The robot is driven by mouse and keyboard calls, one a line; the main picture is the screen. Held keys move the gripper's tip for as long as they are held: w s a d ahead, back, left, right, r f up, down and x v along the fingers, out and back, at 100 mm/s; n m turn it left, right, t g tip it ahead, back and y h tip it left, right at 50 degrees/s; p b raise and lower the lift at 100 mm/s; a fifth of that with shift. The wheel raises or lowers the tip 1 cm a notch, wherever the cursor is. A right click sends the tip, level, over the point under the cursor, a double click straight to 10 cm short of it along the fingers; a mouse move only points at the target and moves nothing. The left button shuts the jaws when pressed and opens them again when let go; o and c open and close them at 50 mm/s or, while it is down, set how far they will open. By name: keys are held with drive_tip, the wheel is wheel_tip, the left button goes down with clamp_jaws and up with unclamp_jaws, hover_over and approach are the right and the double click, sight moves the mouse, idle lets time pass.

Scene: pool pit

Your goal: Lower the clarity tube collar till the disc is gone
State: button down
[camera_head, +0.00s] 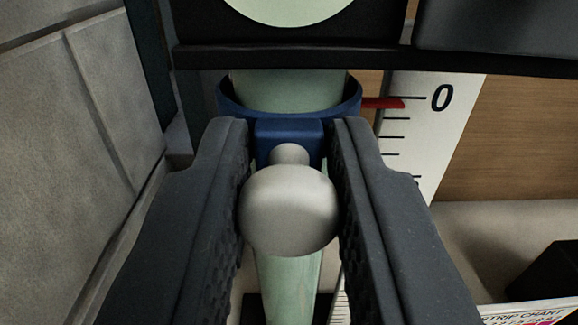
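The blue collar (232,103) rings the pale green clarity tube (288,290) near its top. A round silver knob (288,210) sticks out from the collar's front block toward me. My gripper (290,140) has its dark fingers on both sides of the knob, and they appear to press on it. The pale green disc (288,8) shows at the top, cut off by the frame edge, in a black surround. No dark mark shows on its visible part.
A black ledge (290,57) crosses above the collar. A grey tiled wall (75,130) stands close on the left. A wooden panel (525,140) is behind the scale. At the lower right are a dark block (552,272) and part of a strip chart (535,313).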

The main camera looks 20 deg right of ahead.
sight(289, 299)
wheel_tip(289, 299, down, 5)
drive_tip(key=shift+r+b, duration=0.1)
drive_tip(key=shift+b, duration=0.75)
drive_tip(key=c, duration=1.3)
unclamp_jaws()
drive_tip(key=v, duration=1.3)
drive_tip(key=shift+s+a, duration=0.15)
drive_tip(key=shift+s, duration=0.2)
